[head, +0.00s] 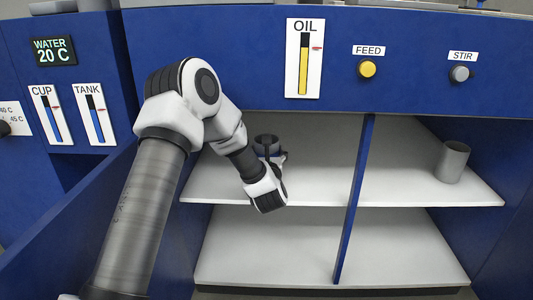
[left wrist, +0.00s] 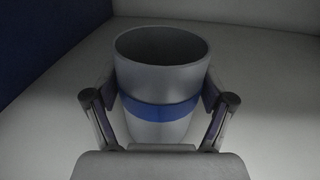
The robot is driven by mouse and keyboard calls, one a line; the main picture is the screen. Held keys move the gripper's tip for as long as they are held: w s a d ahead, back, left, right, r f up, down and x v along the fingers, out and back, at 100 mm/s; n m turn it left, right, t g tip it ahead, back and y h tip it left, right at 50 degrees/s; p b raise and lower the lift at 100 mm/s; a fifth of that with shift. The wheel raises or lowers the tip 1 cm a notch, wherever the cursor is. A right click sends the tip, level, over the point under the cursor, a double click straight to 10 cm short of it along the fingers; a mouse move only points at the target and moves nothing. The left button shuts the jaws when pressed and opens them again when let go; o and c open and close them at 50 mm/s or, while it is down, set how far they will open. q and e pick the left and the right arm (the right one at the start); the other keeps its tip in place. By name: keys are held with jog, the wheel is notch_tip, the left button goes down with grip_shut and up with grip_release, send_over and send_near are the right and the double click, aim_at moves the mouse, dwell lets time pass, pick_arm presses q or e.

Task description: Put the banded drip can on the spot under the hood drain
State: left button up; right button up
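The banded drip can (left wrist: 160,112) is a grey, open-topped can with a blue band, upright in the left wrist view. My left gripper (left wrist: 160,95) has one finger on each side of it, and both pads appear to press on its wall near the band. In the head view the can (head: 266,140) shows mostly as a dark rim behind my left gripper (head: 272,158), over the left part of the upper shelf. I cannot tell whether its base touches the shelf. The hood drain and its spot are not recognisable. My right gripper is not in view.
A plain grey can (head: 453,162) stands on the right part of the white upper shelf (head: 320,190). A blue upright divider (head: 355,200) splits the shelves. The lower shelf (head: 270,255) looks empty. A blue panel with OIL gauge (head: 303,58), FEED button (head: 367,69) and STIR knob (head: 460,73) overhangs them.

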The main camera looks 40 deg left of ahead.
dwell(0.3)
pick_arm(q)
jog(key=shift+r, duration=0.25)
jog(key=p+v, duration=0.3)
jog(key=v, duration=0.9)
jog(key=shift+p, duration=0.4)
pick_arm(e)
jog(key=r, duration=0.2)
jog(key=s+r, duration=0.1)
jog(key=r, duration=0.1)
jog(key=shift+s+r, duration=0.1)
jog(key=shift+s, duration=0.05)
